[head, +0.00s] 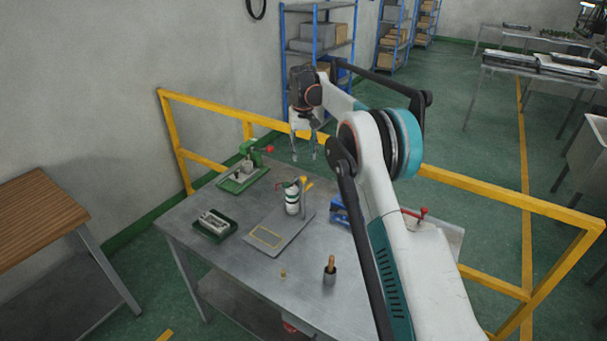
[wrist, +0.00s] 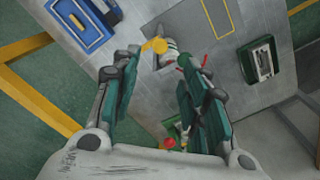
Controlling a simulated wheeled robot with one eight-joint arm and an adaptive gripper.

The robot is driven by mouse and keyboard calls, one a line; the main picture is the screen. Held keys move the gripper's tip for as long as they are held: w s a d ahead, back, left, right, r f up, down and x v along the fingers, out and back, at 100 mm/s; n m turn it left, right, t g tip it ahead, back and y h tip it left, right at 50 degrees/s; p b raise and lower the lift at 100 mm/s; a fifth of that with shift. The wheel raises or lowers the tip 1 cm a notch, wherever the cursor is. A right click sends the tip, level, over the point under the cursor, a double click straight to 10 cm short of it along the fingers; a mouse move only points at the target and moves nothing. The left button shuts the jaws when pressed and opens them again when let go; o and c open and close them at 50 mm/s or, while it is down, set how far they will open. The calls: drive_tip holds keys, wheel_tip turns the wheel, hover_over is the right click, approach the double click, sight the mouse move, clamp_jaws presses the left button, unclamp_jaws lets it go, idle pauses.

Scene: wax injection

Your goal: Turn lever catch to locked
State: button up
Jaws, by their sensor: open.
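My gripper (head: 304,154) is open and empty, fingers pointing down, raised above the back of the metal table (head: 190,241). It also shows in the wrist view (wrist: 164,64). A green clamp-like device (head: 243,175) with a red ball-ended lever (head: 269,149) stands at the table's back left; in the wrist view the red ball (wrist: 169,144) shows between the fingers, the rest mostly hidden. A white and green canister (head: 292,200) with a yellow-topped post (head: 304,184) stands mid-table. Another red handle (head: 422,213) shows at right, partly behind my arm. I cannot tell which part is the lever catch.
A green tray with a metal block (head: 214,224) sits at the left. A blue box (wrist: 84,22) lies near the canister. A dark cup with a wooden handle (head: 330,271) stands at the front. Yellow rails (head: 205,104) run behind the table.

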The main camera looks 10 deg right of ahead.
sight(303, 177)
wheel_tip(303, 177, down, 10)
drive_tip(key=shift+r+b, duration=0.15)
drive_tip(key=shift+b, duration=0.15)
clamp_jaws()
